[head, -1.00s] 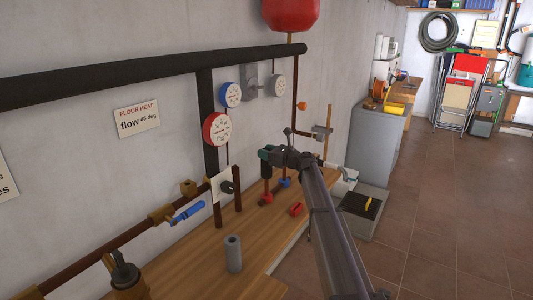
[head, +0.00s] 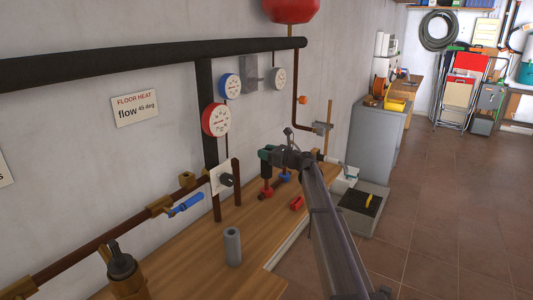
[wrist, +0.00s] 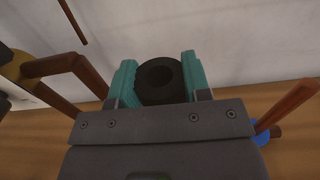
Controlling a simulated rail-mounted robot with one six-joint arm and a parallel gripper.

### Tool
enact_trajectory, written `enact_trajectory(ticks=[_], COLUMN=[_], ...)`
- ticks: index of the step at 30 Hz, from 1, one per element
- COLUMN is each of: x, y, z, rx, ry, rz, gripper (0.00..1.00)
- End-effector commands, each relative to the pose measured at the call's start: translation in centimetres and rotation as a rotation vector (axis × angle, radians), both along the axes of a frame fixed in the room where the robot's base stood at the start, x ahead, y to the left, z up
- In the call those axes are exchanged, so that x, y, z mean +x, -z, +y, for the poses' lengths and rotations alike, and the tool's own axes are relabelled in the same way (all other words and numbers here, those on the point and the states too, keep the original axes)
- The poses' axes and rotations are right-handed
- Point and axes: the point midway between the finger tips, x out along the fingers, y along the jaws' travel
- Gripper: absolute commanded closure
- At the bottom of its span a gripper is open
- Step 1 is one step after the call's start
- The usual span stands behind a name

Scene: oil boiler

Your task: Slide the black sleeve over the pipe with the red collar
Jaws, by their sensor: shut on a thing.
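The black sleeve (head: 266,169) is in the teal fingers of my gripper (head: 266,154), upright, above the red collar (head: 267,190). In the wrist view the sleeve (wrist: 158,82) sits between the two fingers (wrist: 159,80), its round dark hole facing up. The pipe with the red collar stands at the bench's back right, directly under the sleeve in the head view. The sleeve's lower end is just above the collar. I cannot tell whether the pipe's top is inside the sleeve. The collar is hidden in the wrist view.
A pipe with a blue collar (head: 285,177) stands close on the right. A red-handled thing (head: 297,203) and a grey cylinder (head: 233,246) are on the wooden bench (head: 200,260). A white plate with a black knob (head: 222,178) is on the left.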

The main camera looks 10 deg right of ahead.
Motion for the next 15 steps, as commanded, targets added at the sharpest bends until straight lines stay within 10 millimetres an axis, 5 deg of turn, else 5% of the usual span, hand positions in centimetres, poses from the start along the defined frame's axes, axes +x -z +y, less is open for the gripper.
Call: enact_trajectory(ticks=[15], x=[0.0], y=[1.7], z=[0.0], rx=[0.0], ry=[0.0], rz=[0.0], gripper=[0.93])
